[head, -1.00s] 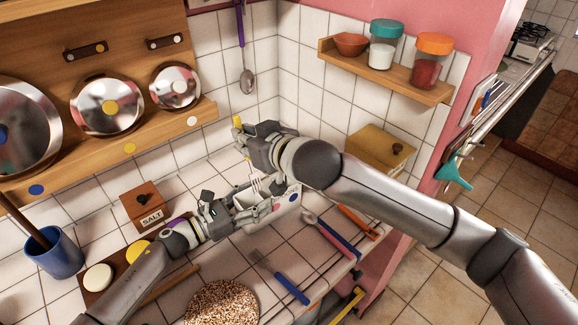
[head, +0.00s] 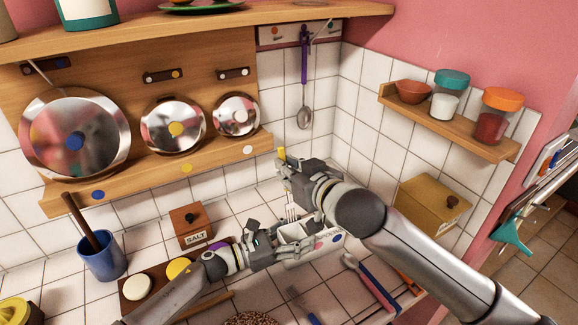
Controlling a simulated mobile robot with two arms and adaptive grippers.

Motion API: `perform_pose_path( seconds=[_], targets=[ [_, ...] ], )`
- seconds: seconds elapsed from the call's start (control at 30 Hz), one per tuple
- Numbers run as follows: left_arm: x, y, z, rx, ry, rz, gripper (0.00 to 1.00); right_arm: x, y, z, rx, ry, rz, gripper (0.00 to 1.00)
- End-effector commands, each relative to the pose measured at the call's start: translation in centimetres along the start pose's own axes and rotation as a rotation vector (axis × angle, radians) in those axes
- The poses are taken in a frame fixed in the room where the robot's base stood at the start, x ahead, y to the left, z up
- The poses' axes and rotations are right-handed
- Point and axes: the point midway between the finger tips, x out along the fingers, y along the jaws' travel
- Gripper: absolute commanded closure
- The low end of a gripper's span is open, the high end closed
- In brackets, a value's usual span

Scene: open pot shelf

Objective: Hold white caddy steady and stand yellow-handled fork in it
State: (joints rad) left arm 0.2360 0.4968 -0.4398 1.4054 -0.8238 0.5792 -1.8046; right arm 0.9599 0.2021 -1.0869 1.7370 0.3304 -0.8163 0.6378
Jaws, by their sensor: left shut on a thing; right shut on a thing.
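The white caddy (head: 325,245) stands on the tiled counter below the corner of the wall. My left gripper (head: 268,246) is shut on the caddy's left end. My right gripper (head: 296,180) is above the caddy, shut on the yellow-handled fork (head: 282,154). The fork is upright, its yellow handle end showing above the gripper. Its pale tines (head: 291,211) point down at the caddy's left part. Whether the tips are inside the caddy's opening or just behind its rim I cannot tell.
A salt box (head: 192,226) and a blue pot (head: 102,256) stand left of the caddy. A yellow wooden box (head: 428,206) is at the right wall. Blue- and red-handled utensils (head: 372,283) lie right of the caddy. A wall shelf (head: 450,125) with jars hangs above.

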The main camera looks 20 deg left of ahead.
Motion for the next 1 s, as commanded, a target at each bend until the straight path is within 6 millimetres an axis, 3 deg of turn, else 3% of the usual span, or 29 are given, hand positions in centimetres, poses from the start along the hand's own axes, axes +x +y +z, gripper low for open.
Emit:
perform_pose_path(
  seconds=[1.0],
  targets=[
    [0.0,-0.1,-0.1,-0.002,0.001,-0.001,0.78,2.3,0.0,7.8,0.001,0.000,0.000,1.00]
  ],
)
